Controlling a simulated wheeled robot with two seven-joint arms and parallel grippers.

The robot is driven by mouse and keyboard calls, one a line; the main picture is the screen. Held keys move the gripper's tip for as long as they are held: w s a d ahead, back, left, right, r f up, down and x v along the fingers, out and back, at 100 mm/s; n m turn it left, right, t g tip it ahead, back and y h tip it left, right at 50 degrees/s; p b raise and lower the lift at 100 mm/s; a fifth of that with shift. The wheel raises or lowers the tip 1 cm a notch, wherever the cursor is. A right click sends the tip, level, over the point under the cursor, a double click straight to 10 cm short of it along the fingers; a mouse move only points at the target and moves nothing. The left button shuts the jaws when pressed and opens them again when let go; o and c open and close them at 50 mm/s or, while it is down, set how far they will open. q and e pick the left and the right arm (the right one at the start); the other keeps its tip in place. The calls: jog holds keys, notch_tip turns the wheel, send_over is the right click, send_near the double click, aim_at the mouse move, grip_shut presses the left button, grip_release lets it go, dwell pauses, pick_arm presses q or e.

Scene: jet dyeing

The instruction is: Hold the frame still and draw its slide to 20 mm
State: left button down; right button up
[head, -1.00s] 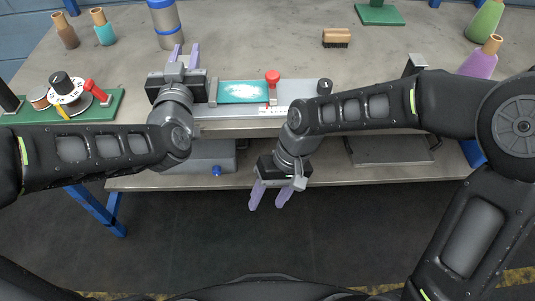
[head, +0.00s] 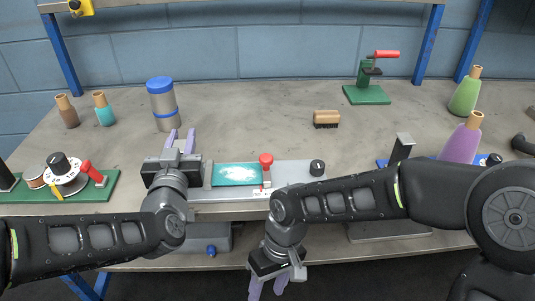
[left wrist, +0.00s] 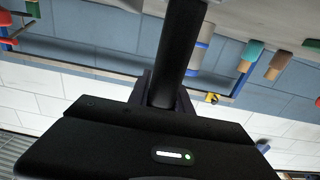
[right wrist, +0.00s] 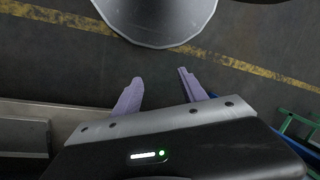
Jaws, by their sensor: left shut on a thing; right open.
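The grey metal frame (head: 292,175) lies near the table's front edge, with a teal panel (head: 237,174) on it. Its slide has a red knob (head: 266,160) just right of the panel; a white scale is partly visible below, its reading too small to tell. My left gripper (head: 181,140) is at the frame's left end, shut on a dark post (left wrist: 182,50) that shows between its fingers in the left wrist view. In the head view the gripper hides that post. My right gripper (head: 268,286) is open and empty, pointing down in front of the table edge; it also shows in the right wrist view (right wrist: 158,85).
A reel stand (head: 100,187) is at the left. A blue-lidded canister (head: 163,105) stands behind my left gripper. A brush (head: 326,118), a green press (head: 367,92) and a purple cone (head: 462,140) are behind and right. The table behind the frame is mostly clear.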

jog(key=d+r+n+t+h, duration=0.3)
jog(key=r+n+t+h, duration=0.45)
jog(key=n, duration=0.95)
jog(key=n+t, duration=1.1)
jog(key=t, duration=0.1)
send_near(267, 154)
jog(key=shift+s+f+y, duration=0.1)
jog(key=shift+y, duration=0.15)
jog(key=shift+d, duration=0.1)
jog(key=x, duration=1.2)
jog(key=shift+c, duration=0.2)
grip_shut()
